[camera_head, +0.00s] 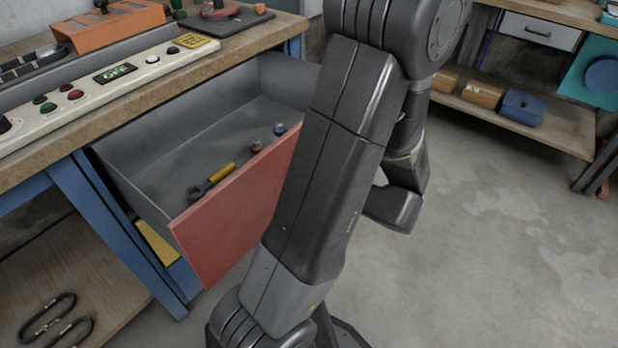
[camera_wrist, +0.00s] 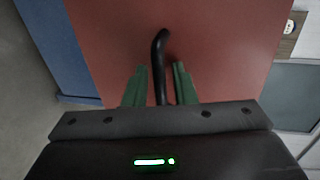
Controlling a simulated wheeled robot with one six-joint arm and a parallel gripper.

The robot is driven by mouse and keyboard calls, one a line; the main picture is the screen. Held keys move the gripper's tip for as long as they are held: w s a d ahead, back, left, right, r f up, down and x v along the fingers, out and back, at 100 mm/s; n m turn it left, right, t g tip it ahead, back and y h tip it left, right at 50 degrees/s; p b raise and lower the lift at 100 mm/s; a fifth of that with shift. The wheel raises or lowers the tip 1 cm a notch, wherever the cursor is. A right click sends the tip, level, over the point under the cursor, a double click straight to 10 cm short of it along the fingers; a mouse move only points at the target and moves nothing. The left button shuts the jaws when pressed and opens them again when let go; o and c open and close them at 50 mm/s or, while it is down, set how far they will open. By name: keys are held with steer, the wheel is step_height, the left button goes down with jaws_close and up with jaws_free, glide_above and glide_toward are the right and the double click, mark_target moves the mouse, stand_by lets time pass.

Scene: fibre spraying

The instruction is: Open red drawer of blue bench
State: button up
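The red-fronted drawer (camera_head: 235,215) of the blue bench (camera_head: 105,220) stands well out, with its grey inside showing. Its red front also fills much of the wrist view (camera_wrist: 225,50), with a dark curved handle (camera_wrist: 159,60) on it. My gripper (camera_wrist: 160,72) has its two green fingers on either side of the handle. Narrow gaps show between the fingers and the handle, so it looks open around it. In the head view, my arm covers the drawer front's right part, and the handle and fingers are hidden.
A yellow-handled tool (camera_head: 212,180) and small items lie in the drawer. A control panel (camera_head: 125,80) and an orange toolbox (camera_head: 110,25) stand on the benchtop. Another bench with a lower shelf (camera_head: 520,115) is at the back right. The floor (camera_head: 480,250) at right is clear.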

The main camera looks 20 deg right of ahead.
stand_by(0.3)
steer(key=p+v, duration=0.2)
steer(key=v, duration=1.1)
steer(key=shift+s+d, duration=0.2)
steer(key=shift+s, duration=0.1)
steer(key=b+x, duration=0.2)
steer(key=x, duration=1.1)
steer(key=shift+w+a, duration=0.25)
steer(key=shift+w, duration=0.1)
